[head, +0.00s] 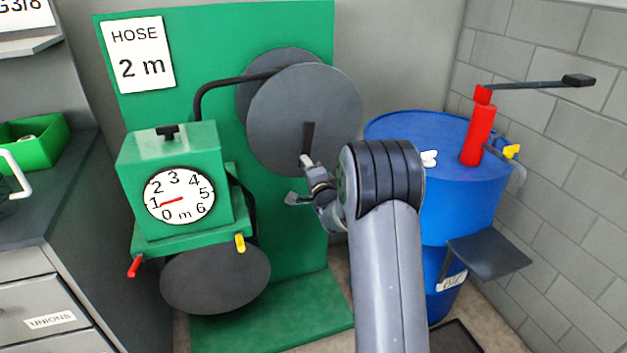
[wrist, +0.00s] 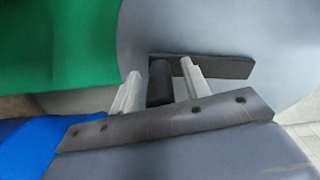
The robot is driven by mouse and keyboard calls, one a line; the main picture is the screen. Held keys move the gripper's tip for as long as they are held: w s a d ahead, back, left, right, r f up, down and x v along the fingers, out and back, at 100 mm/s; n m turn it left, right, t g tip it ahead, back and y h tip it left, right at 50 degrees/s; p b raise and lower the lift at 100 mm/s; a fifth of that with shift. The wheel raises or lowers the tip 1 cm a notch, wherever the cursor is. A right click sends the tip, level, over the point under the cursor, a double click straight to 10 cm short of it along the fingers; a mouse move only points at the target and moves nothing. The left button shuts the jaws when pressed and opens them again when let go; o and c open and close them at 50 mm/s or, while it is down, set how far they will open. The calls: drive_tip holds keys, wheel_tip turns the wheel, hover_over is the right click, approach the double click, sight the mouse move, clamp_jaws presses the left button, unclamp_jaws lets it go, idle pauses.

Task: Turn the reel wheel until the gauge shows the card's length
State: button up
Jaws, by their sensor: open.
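The card (head: 138,55) reads "HOSE 2 m" and is fixed to the green panel. The round white gauge (head: 180,195) on the green box runs from 0 to 6 m, and its red needle points at about 1. The grey reel wheel (head: 270,115) stands upright in front of the panel, with a dark crank piece (head: 308,138) on its face. My gripper (head: 300,180) is at the wheel's lower part. In the wrist view, its two pale fingers are apart on either side of a dark handle (wrist: 160,84); whether they touch it is unclear.
A black hose runs from the reel towards the green box (head: 172,155). A blue drum (head: 440,200) with a red pump (head: 478,130) and long lever stands to the right of my arm. A grey drawer cabinet (head: 40,300) with a green bin (head: 35,140) is at the left.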

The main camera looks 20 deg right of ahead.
drive_tip(key=s, duration=1)
drive_tip(key=shift+b, duration=0.45)
idle(1.1)
